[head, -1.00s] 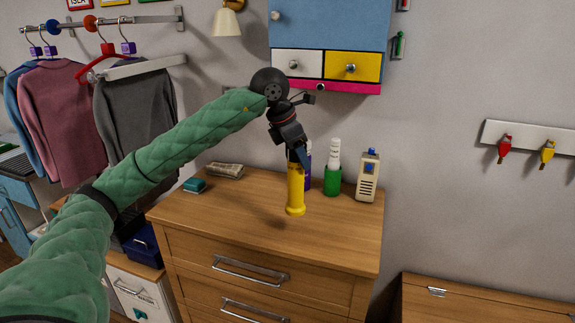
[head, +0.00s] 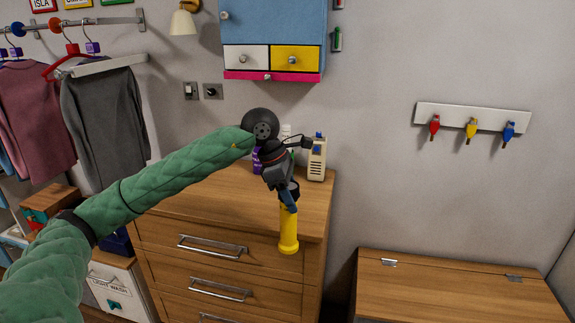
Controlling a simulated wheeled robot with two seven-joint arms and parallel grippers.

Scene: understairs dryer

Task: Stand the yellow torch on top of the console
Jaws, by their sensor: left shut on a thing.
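The yellow torch (head: 289,232) hangs upright in my left gripper (head: 289,196), which is shut on its upper, dark end. The torch's lower end overlaps the front edge of the wooden drawer unit (head: 215,200) in the picture. Nothing visible supports it from below. My right gripper is not in view.
A beige walkie-talkie (head: 316,162) and a purple item (head: 256,163) stand at the back of the drawer unit's top, close to my gripper. A low wooden chest (head: 450,290) with a bare lid stands at the right. A blue wall cabinet (head: 270,25) hangs above.

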